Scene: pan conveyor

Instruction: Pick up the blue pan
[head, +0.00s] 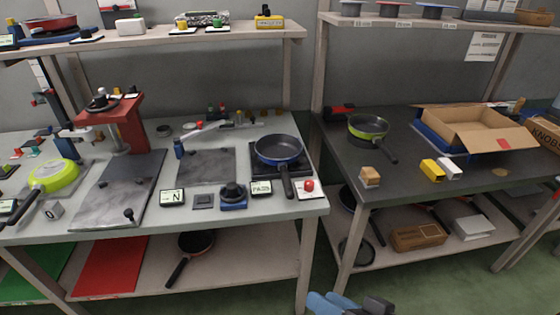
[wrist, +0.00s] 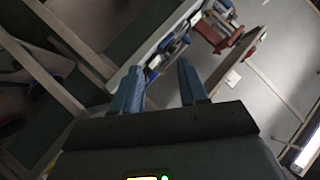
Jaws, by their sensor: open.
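The blue pan (head: 279,149) sits upright on a dark square stand near the right end of the left workbench in the head view. Its dark handle (head: 287,187) points toward the bench's front edge. My gripper (head: 350,304) shows at the bottom of the head view, below and to the right of the pan and well apart from it. In the wrist view my gripper (wrist: 158,88) has its two blue fingers apart with nothing between them. I cannot make out the blue pan for certain in the wrist view.
A green pan (head: 50,176) lies at the left, another green-rimmed pan (head: 368,127) on the right dark table (head: 420,180). An open cardboard box (head: 475,130) stands there. A shelf (head: 150,42) spans above the bench.

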